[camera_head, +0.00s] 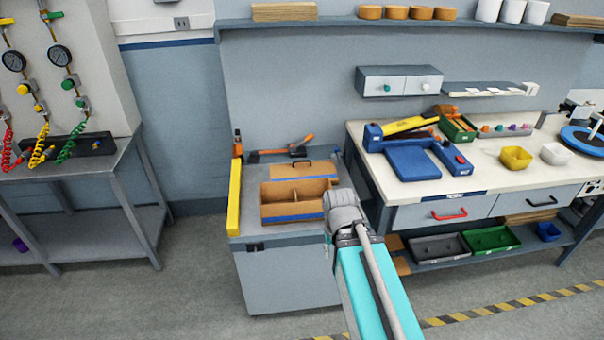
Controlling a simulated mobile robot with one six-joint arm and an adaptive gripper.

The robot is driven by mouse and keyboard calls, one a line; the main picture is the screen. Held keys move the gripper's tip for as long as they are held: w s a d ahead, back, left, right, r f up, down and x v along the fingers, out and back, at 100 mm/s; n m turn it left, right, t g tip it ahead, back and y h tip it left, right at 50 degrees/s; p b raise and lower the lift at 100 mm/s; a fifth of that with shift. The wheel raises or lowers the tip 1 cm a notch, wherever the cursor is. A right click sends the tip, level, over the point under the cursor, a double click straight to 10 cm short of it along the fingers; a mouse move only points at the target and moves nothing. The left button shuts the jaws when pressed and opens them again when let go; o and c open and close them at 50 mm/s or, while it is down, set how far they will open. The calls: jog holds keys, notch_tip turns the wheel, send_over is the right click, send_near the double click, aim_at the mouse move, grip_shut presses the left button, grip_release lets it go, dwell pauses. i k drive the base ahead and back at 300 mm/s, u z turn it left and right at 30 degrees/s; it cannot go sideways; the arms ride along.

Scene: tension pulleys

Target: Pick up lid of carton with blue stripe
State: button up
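An open brown carton (266,211) with a blue stripe along its lower front stands on a grey cabinet, and dividers show inside it. A flat brown lid (285,172) with a dark handle on its top lies just behind the carton, apart from its opening. My arm reaches in from the bottom right, and its grey wrist end is beside the carton's right side, covering part of the cabinet top there. My gripper's fingers do not show; they are hidden behind the wrist or out of sight.
A yellow bar (234,198) edges the cabinet's left side. An orange-handled tool (290,148) lies behind the lid. A shelf runs above. Floor is clear at left.

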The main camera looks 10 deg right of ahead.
aim_at(299, 169)
jog(key=z, duration=0.65)
jog(key=i, duration=1.7)
jog(key=u, duration=0.65)
